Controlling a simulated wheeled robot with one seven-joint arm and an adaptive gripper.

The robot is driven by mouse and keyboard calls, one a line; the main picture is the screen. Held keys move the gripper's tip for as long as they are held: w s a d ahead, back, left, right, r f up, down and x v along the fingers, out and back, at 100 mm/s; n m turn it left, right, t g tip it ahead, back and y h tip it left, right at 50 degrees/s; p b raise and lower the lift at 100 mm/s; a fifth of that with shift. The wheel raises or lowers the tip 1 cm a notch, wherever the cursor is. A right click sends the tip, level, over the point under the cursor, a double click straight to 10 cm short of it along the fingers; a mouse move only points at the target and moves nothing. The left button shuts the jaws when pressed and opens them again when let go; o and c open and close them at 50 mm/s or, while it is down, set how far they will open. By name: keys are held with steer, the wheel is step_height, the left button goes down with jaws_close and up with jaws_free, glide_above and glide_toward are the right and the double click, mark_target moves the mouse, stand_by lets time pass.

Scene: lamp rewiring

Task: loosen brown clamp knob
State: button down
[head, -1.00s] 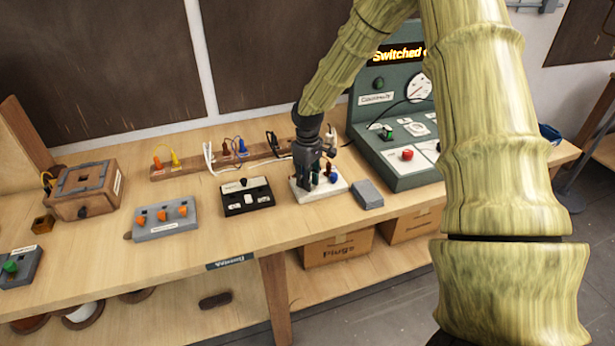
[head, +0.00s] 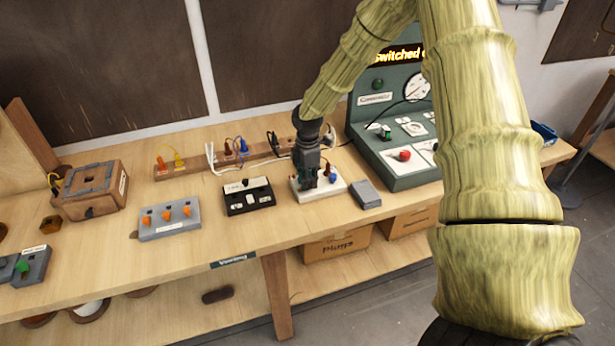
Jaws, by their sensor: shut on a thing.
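A white terminal block (head: 333,190) lies on the bench, right of its middle. A blue knob (head: 333,178) shows on its right side. My gripper (head: 308,185) points down over the left and middle part of the block. It is shut, with its fingertips low at the block's top. The brown clamp knob is hidden by the fingers, which appear to be closed on it. I cannot make out its outline or how far it is turned.
A black box (head: 249,204) and a grey switch box (head: 168,230) stand to the left. A grey block (head: 365,194) sits close on the right, before the green test console (head: 405,175). A wooden rack with cables (head: 200,166) lies behind.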

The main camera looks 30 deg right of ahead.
steer(key=n, duration=0.1)
steer(key=n+p, duration=0.1)
steer(key=n, duration=0.1)
steer(key=shift+w+d+r+n, duration=0.1)
steer(key=shift+r+n, duration=0.1)
steer(key=shift+n, duration=0.1)
steer(key=shift+w+n+p, duration=0.1)
steer(key=shift+n+p, duration=0.55)
steer(key=shift+n, duration=1.35)
steer(key=c, duration=1.3)
jaws_free()
steer(key=shift+o, duration=0.2)
steer(key=shift+f, duration=0.1)
steer(key=shift+r, duration=4)
